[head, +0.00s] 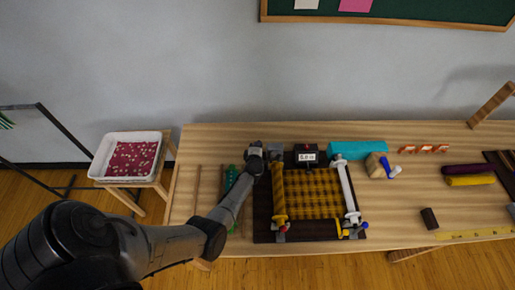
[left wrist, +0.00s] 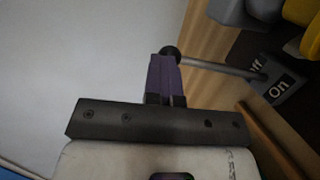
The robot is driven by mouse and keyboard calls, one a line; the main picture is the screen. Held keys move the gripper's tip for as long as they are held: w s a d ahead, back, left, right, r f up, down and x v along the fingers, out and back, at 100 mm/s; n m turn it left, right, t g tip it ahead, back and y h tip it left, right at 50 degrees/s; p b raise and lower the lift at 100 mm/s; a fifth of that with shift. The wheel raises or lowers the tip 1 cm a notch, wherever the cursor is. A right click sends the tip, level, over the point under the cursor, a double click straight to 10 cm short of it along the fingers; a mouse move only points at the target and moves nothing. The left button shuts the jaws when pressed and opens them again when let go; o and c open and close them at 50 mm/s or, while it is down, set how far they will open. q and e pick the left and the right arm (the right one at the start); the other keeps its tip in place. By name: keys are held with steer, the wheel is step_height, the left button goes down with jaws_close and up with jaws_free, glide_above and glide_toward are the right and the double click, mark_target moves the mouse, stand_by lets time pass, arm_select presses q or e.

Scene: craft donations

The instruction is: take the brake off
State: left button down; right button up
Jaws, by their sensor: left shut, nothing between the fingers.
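The brake lever shows in the left wrist view as a grey rod (left wrist: 215,66) with a black knob (left wrist: 169,51). The rod runs to a dark plate (left wrist: 277,84) lettered "Off" and "On", the first word partly covered by the rod. My left gripper (left wrist: 165,60) is shut and empty, its purple fingertips right at the knob; I cannot tell whether they touch. In the head view the left gripper (head: 254,152) is at the back left corner of the frame with yellow checked cloth (head: 313,193), and it hides the lever there. My right gripper is not in view.
A white tray (head: 128,134) sits on a stool at left.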

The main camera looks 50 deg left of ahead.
arm_select(q)
steer(key=shift+s+a+f, duration=0.15)
steer(key=shift+s+f, duration=0.05)
steer(key=shift+f, duration=0.1)
steer(key=s+d+r+p, duration=0.8)
steer(key=p, duration=0.3)
steer(key=shift+r+p, duration=0.2)
steer(key=shift+p, duration=0.1)
steer(key=shift+s+d, duration=0.1)
stand_by(0.4)
